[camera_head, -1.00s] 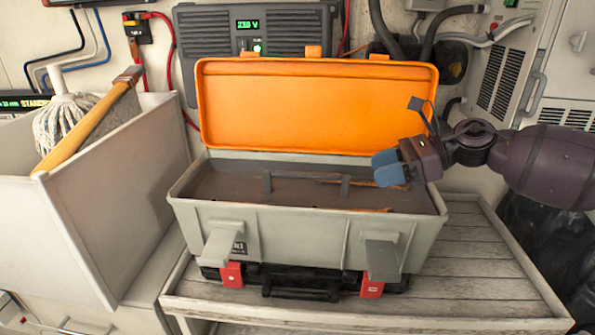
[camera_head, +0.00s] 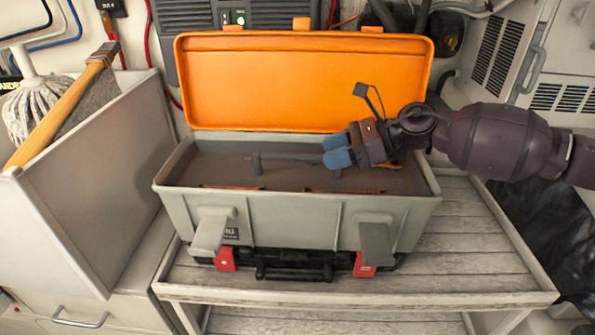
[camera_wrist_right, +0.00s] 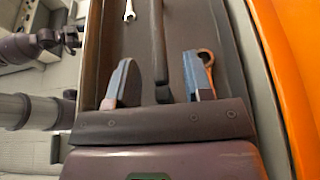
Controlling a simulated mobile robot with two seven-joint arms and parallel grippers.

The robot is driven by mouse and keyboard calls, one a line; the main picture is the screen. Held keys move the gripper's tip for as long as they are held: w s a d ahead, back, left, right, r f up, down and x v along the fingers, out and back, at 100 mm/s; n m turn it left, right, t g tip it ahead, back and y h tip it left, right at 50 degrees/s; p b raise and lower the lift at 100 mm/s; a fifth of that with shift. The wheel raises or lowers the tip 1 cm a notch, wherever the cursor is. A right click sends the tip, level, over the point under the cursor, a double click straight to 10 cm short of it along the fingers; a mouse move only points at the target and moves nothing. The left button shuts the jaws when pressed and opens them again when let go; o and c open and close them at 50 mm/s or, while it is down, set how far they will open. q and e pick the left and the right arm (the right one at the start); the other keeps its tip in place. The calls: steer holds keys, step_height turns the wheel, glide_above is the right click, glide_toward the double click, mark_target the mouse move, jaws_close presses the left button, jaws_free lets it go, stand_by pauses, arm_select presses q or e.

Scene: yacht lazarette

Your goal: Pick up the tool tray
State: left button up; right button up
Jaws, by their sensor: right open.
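The tool tray (camera_head: 215,170) is a dark brown-grey insert inside an open grey toolbox (camera_head: 300,217) with an orange lid (camera_head: 300,85). In the right wrist view the tray (camera_wrist_right: 187,25) has a raised long bar (camera_wrist_right: 158,45) along its middle. A silver wrench (camera_wrist_right: 129,11) and an orange-ended tool (camera_wrist_right: 207,58) lie beside the bar. My right gripper (camera_head: 337,152) reaches in from the right over the tray. Its blue fingers are open, one on each side of the bar in the right wrist view (camera_wrist_right: 160,84). Contact cannot be told. My left gripper is not identifiable.
The toolbox stands on a slatted wooden bench (camera_head: 480,235). A grey bin (camera_head: 105,180) with a mop (camera_head: 35,105) and a wooden-handled tool (camera_head: 70,100) stands close on the left. The raised lid blocks the back. A louvred cabinet (camera_head: 530,70) is at the back right.

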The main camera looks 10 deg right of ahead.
mark_target(318, 155)
steer(key=shift+p+x, duration=0.4)
steer(key=shift+x, duration=1.4)
steer(key=shift+c, duration=0.5)
jaws_close()
